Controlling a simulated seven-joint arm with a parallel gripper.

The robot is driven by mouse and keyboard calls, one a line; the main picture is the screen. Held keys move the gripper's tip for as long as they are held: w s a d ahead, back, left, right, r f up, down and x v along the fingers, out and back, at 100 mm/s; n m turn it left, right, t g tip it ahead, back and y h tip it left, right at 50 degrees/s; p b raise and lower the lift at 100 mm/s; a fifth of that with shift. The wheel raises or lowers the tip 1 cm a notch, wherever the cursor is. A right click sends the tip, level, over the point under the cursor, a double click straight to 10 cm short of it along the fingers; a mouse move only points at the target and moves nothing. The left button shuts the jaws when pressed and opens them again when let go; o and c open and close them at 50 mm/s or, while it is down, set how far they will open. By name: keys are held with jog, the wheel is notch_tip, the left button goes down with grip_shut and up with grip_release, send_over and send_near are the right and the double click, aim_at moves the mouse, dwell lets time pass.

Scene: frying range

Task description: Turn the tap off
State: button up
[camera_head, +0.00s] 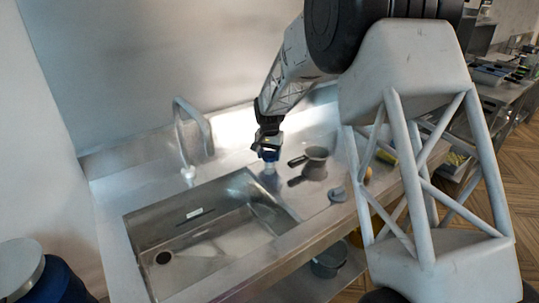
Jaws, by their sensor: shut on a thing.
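The tap (207,128) is a grey curved pipe standing at the back left of the sink. Its lower end (188,172) looks pale; I cannot make out a handle or whether water runs. My gripper (268,148) is to the right of the tap, well apart from it, above the counter behind the sink's right end. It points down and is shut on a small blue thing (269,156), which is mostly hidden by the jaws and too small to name. A pale patch below it may be its lower part or a reflection.
The steel sink basin (195,236) lies in front of the tap. A dark handled pot (315,163) stands right of my gripper, with a small grey round thing (338,195) near the counter's front edge. A blue bin (50,280) stands at lower left.

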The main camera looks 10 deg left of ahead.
aim_at(269, 155)
jog(key=shift+m, duration=0.3)
jog(key=o, duration=0.9)
jog(key=shift+r, duration=0.1)
notch_tip(269, 155, up, 7)
jog(key=shift+r, duration=0.35)
dwell(0.4)
